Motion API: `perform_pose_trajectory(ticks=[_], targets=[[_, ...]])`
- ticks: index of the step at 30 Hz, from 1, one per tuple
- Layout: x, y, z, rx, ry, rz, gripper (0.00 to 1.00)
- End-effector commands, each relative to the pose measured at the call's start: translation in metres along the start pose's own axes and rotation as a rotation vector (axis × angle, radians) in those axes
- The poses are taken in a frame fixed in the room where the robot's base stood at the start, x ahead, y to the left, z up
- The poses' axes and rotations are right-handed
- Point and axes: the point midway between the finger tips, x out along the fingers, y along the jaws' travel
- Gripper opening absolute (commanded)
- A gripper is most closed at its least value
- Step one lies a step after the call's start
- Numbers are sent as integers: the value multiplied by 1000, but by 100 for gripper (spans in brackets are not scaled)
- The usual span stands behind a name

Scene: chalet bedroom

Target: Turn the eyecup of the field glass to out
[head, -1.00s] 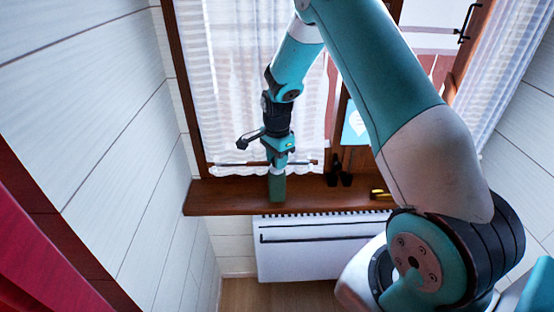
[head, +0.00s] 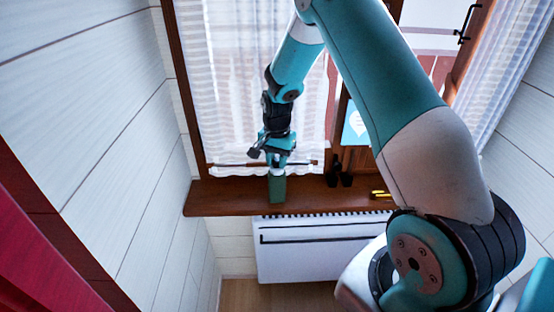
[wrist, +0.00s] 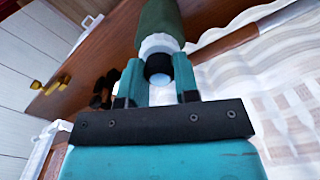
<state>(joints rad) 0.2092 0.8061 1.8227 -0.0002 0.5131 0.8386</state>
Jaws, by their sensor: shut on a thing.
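The field glass (head: 277,190) is a dark green cylinder standing upright on the wooden windowsill in the head view. My gripper (head: 278,170) points down onto the top of the field glass. In the wrist view my gripper (wrist: 158,72) has its teal fingers on both sides of this end, shut on the eyecup. The exact finger contact and any eyecup mark are hidden.
The windowsill (head: 230,197) also holds two dark upright objects (head: 339,178) and a small yellow-and-black item (head: 380,194) to the right. A lace curtain (head: 240,90) hangs close behind my gripper. A white radiator (head: 320,250) is below.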

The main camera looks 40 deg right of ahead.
Motion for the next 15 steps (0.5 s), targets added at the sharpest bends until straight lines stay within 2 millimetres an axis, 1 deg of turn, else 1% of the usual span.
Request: perform_pose_trajectory(ticks=[9, 10, 11, 12, 13, 15], targets=[[0, 0, 0, 0, 1, -1, 5], [0, 0, 0, 0, 1, -1, 34], [0, 0, 0, 0, 1, -1, 40], [0, 0, 0, 0, 1, -1, 50], [0, 0, 0, 0, 1, -1, 55], [0, 0, 0, 0, 1, -1, 55]])
